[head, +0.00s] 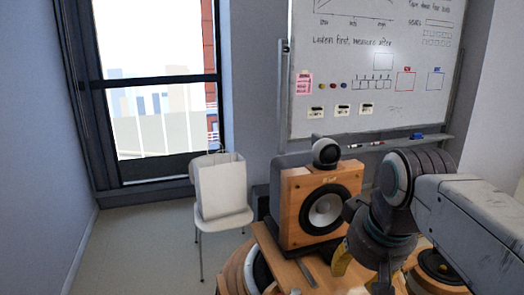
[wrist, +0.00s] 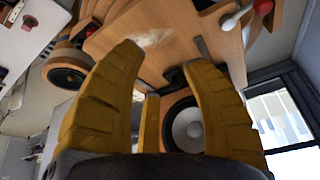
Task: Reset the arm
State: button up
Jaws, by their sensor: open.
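Wooden boards and a speaker (wrist: 187,128) with a pale cone lie beyond the fingers. In the head view my arm reaches in from the right and bends down at the front right. Only part of a yellow finger (head: 341,258) shows there, low beside the wooden speaker (head: 318,205). The rest of the gripper is hidden by the arm's own links.
A dark round device (head: 326,151) sits on the speaker. A white chair (head: 221,221) with a pale box-like object stands left of it. A whiteboard (head: 420,75) hangs behind. More wooden speaker parts (head: 235,272) crowd the front. Floor is clear at left.

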jog(key=s+f, duration=1.2)
jog(key=s, duration=0.1)
jog(key=shift+s+d, duration=0.15)
jog(key=shift+d, duration=0.1)
